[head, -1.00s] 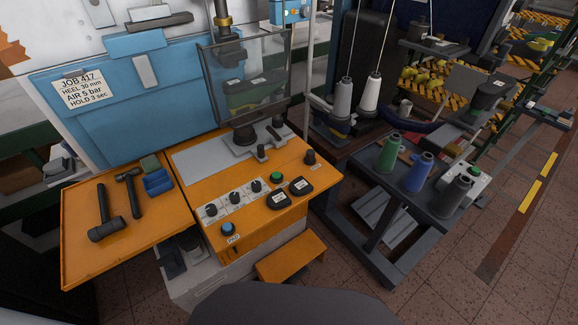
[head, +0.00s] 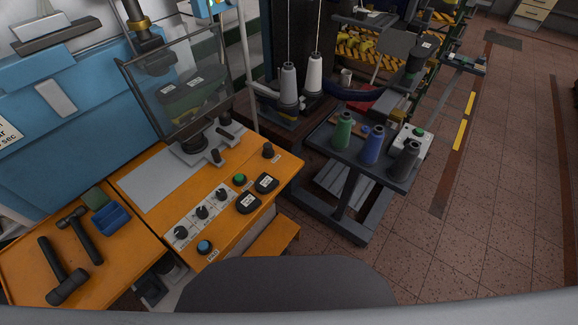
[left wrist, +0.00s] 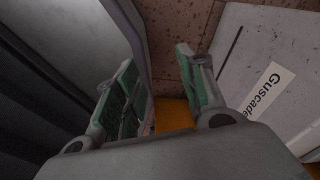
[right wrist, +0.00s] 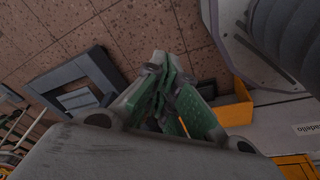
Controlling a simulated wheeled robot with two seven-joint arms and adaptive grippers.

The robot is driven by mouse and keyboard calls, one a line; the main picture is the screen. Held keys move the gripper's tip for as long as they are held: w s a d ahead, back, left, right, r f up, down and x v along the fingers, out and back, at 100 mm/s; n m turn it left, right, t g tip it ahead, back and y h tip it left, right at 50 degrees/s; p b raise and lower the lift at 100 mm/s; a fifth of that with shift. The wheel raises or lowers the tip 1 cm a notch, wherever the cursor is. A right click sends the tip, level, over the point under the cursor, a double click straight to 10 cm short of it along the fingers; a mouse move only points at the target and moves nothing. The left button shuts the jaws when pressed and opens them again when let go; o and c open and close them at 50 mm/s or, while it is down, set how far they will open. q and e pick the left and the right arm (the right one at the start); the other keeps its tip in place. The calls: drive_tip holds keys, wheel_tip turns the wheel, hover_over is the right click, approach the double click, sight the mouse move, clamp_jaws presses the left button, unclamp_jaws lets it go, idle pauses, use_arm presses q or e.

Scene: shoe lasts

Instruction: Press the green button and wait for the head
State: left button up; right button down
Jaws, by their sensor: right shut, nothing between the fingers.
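The green button (head: 239,179) sits on the orange panel (head: 150,205) of the machine in the head view, beside two black labelled pads. The press column with a brass collar (head: 140,24) comes down behind a tilted clear guard (head: 180,90), above a dark round piece on a grey plate. In the left wrist view my left gripper (left wrist: 158,88) is open and empty. In the right wrist view my right gripper (right wrist: 165,80) is shut with nothing in it. Neither gripper shows in the head view, and both are away from the button.
Black knobs (head: 202,212) and a blue button (head: 204,247) share the panel. A dark cart (head: 345,200) carries thread spools and a grey box with another green button (head: 419,132). Floor at right is clear.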

drive_tip(key=w+a+r+p, duration=0.2)
drive_tip(key=w+r, duration=0.2)
drive_tip(key=r, duration=0.7)
drive_tip(key=w+a+r+p, duration=0.2)
drive_tip(key=w+r, duration=0.2)
drive_tip(key=r, duration=0.7)
wheel_tip(320, 180, up, 32)
drive_tip(key=n+t+y+p, duration=0.2)
drive_tip(key=n+y+p, duration=0.5)
drive_tip(key=n, duration=1.2)
hover_over(237, 179)
drive_tip(key=b, duration=0.2)
drive_tip(key=y, duration=0.2)
use_arm(q)
drive_tip(key=d+r, duration=0.3)
drive_tip(key=r, duration=0.6)
drive_tip(key=shift+d, duration=0.15)
use_arm(e)
drive_tip(key=shift+r, duration=0.2)
use_arm(q)
drive_tip(key=shift+s+f+b, duration=0.1)
drive_tip(key=shift+f+b, duration=0.05)
drive_tip(key=shift+b, duration=0.2)
use_arm(e)
drive_tip(key=shift+f, duration=0.15)
